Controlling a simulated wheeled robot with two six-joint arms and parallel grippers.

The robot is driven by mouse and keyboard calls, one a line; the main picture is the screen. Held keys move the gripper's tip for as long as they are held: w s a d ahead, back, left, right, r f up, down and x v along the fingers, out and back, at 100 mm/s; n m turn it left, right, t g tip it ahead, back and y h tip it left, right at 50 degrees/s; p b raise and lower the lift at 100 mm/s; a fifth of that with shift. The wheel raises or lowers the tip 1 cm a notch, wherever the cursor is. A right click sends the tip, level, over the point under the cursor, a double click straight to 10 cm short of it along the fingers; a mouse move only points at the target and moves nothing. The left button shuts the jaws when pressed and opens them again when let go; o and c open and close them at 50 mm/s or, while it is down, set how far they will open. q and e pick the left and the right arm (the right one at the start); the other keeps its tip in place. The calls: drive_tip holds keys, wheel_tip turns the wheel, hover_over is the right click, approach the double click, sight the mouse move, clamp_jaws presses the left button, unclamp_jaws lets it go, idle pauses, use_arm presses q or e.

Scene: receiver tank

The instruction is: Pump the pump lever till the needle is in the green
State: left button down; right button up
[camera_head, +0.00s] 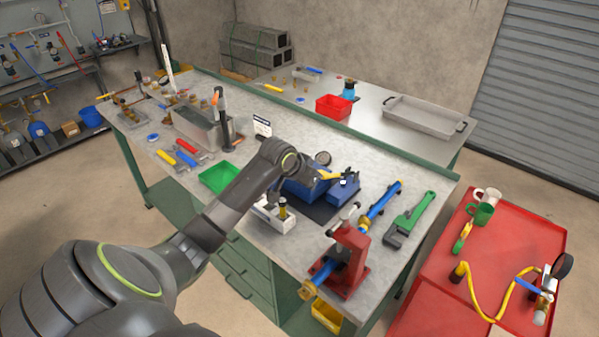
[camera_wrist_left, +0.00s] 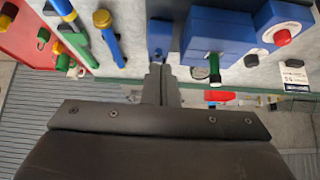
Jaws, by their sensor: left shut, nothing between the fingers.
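A blue tank unit (camera_head: 302,190) stands on a dark mat on the bench, with a smaller blue block (camera_head: 343,190) at its right. Both show at the top of the left wrist view, as the tank (camera_wrist_left: 215,35) and the block (camera_wrist_left: 160,35). A round gauge (camera_head: 322,158) stands at the tank's far side; its needle is too small to read. My left gripper (camera_wrist_left: 161,70) is shut and empty, its tips close to the small block; I cannot tell whether they touch it. The pump lever cannot be made out clearly. My right gripper is out of view.
A red vise (camera_head: 348,262) with a blue pipe (camera_head: 380,205) and a green wrench (camera_head: 412,217) are to the right. A green tray (camera_head: 220,178) is at the left. A red cart (camera_head: 510,245) stands beyond the bench's right end.

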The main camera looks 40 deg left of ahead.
use_arm(q)
drive_tip(key=b+v, duration=0.1)
drive_tip(key=v, duration=0.5)
drive_tip(key=shift+s+r, duration=0.15)
drive_tip(key=shift+s, duration=0.1)
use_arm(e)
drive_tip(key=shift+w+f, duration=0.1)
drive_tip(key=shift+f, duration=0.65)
